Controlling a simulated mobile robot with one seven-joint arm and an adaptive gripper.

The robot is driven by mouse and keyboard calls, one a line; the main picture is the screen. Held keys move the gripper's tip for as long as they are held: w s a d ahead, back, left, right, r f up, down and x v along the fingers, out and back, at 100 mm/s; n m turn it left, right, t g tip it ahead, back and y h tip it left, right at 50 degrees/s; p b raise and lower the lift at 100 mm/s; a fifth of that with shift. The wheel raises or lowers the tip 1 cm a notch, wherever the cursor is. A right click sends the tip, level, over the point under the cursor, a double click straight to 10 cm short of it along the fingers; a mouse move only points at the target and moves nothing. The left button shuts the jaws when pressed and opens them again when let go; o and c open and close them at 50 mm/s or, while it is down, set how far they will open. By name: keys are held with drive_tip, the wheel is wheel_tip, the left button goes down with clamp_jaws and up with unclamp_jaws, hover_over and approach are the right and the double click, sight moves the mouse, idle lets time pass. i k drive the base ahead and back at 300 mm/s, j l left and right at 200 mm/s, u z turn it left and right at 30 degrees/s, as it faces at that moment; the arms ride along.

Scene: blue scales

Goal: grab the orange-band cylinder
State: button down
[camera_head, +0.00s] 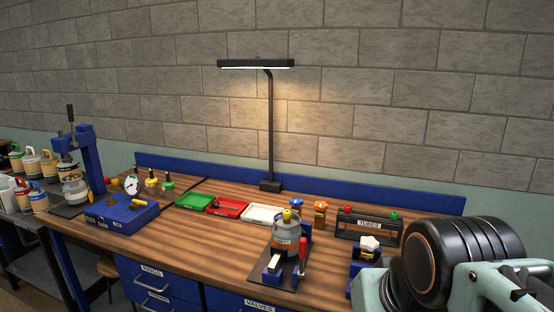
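A grey cylinder (285,241) with an orange band and a yellow top stands upright on a dark stand near the front of the wooden bench, right of centre. A red-handled clamp (302,256) is close against its right side. A smaller orange-topped container (320,213) stands behind it to the right. Which of these the task names is not certain at this size. My gripper's fingers are not in view; only part of my arm shows at the lower right, apart from the cylinder in the picture.
Green (194,201), red (227,206) and white (262,214) trays lie at mid-bench. A lamp (269,186) stands behind them. A tube rack (368,226) is at right, a blue press (88,158) at left. Several canisters (34,168) stand far left.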

sight(286, 234)
drive_tip(key=i+j, duration=0.15)
drive_tip(key=i, duration=0.45)
drive_tip(key=i+j+u, duration=0.1)
drive_tip(key=i, duration=0.5)
drive_tip(key=u, duration=0.1)
